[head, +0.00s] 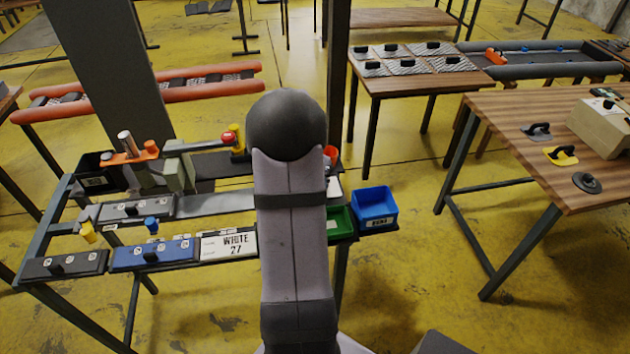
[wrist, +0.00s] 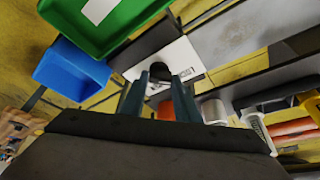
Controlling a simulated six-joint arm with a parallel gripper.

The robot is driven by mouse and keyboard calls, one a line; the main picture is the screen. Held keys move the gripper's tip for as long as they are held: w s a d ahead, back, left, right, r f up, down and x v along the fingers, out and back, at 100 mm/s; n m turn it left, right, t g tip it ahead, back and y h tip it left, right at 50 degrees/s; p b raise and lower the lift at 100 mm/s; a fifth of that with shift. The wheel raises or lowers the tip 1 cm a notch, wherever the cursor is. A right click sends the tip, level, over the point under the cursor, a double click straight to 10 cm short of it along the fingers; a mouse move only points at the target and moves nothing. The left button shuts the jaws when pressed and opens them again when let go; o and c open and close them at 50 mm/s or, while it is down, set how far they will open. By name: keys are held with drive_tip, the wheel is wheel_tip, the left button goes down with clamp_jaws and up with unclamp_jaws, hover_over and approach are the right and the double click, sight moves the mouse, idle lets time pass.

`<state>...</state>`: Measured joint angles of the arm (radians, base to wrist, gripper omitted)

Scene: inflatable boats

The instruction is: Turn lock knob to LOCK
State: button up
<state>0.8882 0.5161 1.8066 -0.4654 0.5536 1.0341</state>
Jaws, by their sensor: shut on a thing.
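The knob's pointing direction cannot be made out. In the head view, my arm hides the gripper and the knob; only an edge of the white plate (head: 334,188) shows beside the arm.
A green bin (head: 340,220) and a blue bin (head: 375,206) sit close to the plate. An orange-red part (head: 330,153) is just behind it. A white "WHITE 27" card (head: 229,245) and blue panel (head: 150,255) lie left. Wooden tables stand to the right.

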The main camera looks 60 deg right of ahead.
drive_tip(key=o, duration=1)
drive_tip(key=shift+o, duration=0.2)
drive_tip(key=b+v, duration=0.1)
drive_tip(key=v, duration=0.6)
drive_tip(key=shift+r, duration=0.15)
drive_tip(key=shift+a, duration=0.1)
